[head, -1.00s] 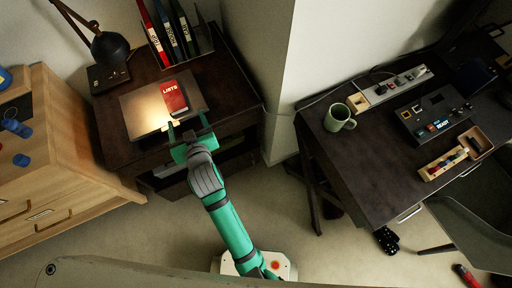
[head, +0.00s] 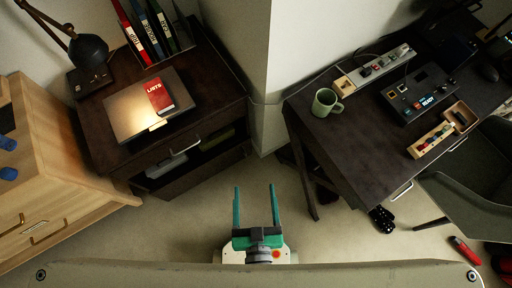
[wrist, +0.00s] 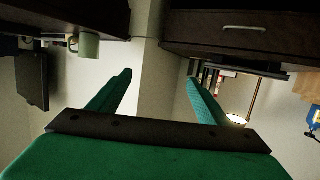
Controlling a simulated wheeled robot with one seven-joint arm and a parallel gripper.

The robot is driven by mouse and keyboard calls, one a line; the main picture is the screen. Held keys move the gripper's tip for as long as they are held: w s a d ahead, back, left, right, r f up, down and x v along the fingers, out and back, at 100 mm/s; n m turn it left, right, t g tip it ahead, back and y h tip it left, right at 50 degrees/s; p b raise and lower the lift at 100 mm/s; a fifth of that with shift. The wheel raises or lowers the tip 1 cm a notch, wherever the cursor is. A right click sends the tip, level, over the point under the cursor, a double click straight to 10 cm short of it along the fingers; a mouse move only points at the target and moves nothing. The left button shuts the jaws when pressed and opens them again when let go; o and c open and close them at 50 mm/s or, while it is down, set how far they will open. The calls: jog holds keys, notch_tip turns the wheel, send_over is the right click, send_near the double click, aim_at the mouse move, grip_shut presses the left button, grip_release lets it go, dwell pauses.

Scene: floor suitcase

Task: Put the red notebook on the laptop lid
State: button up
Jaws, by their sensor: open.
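The red notebook (head: 159,97), marked LISTS, lies flat on the laptop lid (head: 131,112), toward its right side. The closed laptop rests on the dark cabinet (head: 213,91) at the left. My gripper (head: 255,188) is open and empty, low over the floor in front of my base, well apart from the notebook. In the wrist view my gripper (wrist: 157,82) also shows open, with nothing between its fingers.
A black lamp (head: 88,50) and upright binders (head: 150,32) stand behind the laptop. A wooden dresser (head: 62,165) is at the left. A dark desk at the right holds a green mug (head: 325,102) and a power strip (head: 377,66). The floor between (head: 195,205) is clear.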

jog(key=s, duration=0.1)
jog(key=s+r, duration=0.1)
jog(key=s+h, duration=0.1)
jog(key=shift+s+d+r+m, duration=0.15)
jog(key=shift+r+m, duration=0.25)
dwell(1.0)
